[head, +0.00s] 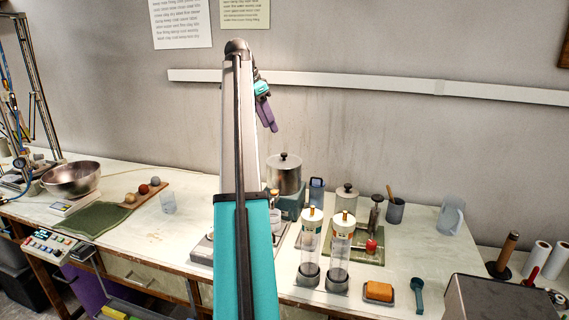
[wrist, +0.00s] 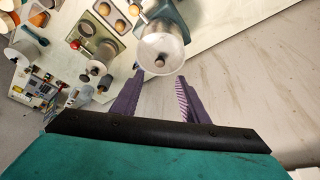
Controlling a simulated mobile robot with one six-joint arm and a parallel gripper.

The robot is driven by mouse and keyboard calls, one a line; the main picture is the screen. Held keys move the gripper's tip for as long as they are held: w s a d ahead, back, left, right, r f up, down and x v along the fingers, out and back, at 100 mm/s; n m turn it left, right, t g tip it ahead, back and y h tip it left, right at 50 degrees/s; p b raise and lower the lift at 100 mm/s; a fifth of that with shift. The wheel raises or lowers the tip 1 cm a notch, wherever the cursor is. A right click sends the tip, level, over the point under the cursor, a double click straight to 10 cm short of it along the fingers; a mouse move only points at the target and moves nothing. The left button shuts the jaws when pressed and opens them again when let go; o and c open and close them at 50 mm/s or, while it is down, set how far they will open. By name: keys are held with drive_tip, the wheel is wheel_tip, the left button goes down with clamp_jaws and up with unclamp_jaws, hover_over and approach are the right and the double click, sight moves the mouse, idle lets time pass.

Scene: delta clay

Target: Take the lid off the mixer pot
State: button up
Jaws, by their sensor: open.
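The mixer pot (head: 285,177) is a metal pot on a teal base (head: 289,206) at the back of the table. Its lid (head: 284,162) is on it and has a dark knob on top. In the wrist view the lid (wrist: 163,42) shows from above, with its knob (wrist: 160,60) just beyond the fingertips. My gripper (head: 268,122) is raised in front of the wall, above the pot in the head view. Its purple fingers (wrist: 160,76) are apart with nothing between them. My arm hides part of the table left of the pot.
Two clear cylinders with brass tops (head: 312,235) stand in front of the pot. A smaller lidded canister (head: 346,197) stands to its right. A clear jug (head: 450,216) is farther right. A metal bowl (head: 71,179) is at far left. The wall (head: 370,130) rises close behind the table.

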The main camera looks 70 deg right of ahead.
drive_tip(key=b, duration=0.3)
approach(283, 154)
drive_tip(key=f, duration=0.2)
drive_tip(key=shift+s+d+f, duration=0.35)
drive_tip(key=shift+d+f, duration=0.3)
drive_tip(key=shift+f, duration=0.1)
drive_tip(key=shift+p, duration=0.3)
drive_tip(key=shift+p+x, duration=0.6)
drive_tip(key=shift+x, duration=2)
drive_tip(key=shift+s, duration=0.1)
clamp_jaws()
